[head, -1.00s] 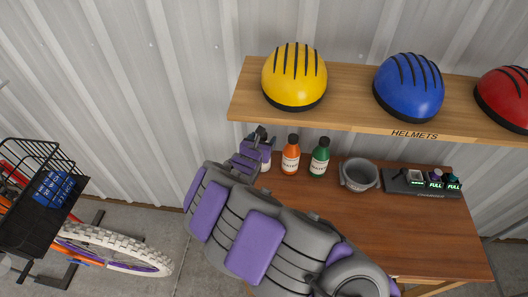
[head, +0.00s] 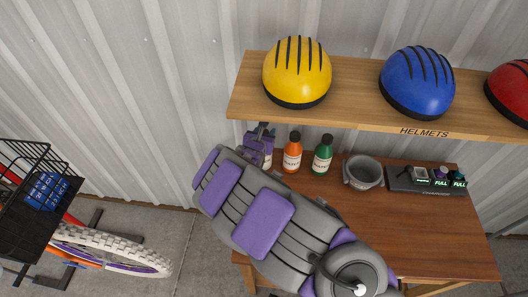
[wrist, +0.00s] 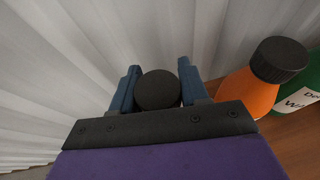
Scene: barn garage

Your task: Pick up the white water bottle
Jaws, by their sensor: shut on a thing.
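The white water bottle (head: 268,162) stands at the left end of the workbench, mostly hidden behind my gripper (head: 261,139) in the head view. In the wrist view its round black cap (wrist: 158,91) sits between the two blue fingers of my gripper (wrist: 158,88), which are shut on it. The bottle's white body is hidden below the cap there. I cannot tell whether the bottle's base touches the bench.
An orange bottle (head: 292,156) and a green bottle (head: 322,157) stand close to the right. A grey pot (head: 363,172) and a charger (head: 420,182) are further right on the workbench (head: 400,235). The helmet shelf (head: 350,108) overhangs just above. A bicycle (head: 110,250) stands at left.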

